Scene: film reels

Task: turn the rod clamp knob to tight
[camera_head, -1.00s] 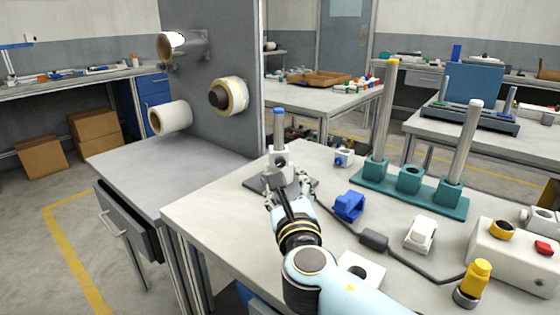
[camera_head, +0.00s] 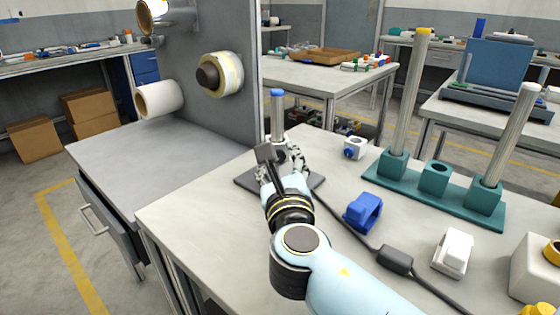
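A short upright metal rod with a blue cap (camera_head: 277,112) stands on a dark flat base (camera_head: 247,180) near the table's left side. The white clamp block on this rod is mostly hidden behind my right gripper; its knob cannot be made out. My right gripper (camera_head: 281,163) reaches up from the front and is at the rod's lower part. Its linked fingers lie to either side of a dark stalk with a block on top. Whether the fingers touch the clamp is hidden, and their opening cannot be judged. My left gripper is out of view.
Right of the rod are a white block with a blue knob (camera_head: 355,148), a blue part (camera_head: 363,211), a cable with a dark box (camera_head: 394,260) and a white switch (camera_head: 453,252). A teal base (camera_head: 420,204) holds tall rods. A grey panel with reels (camera_head: 222,74) stands behind left.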

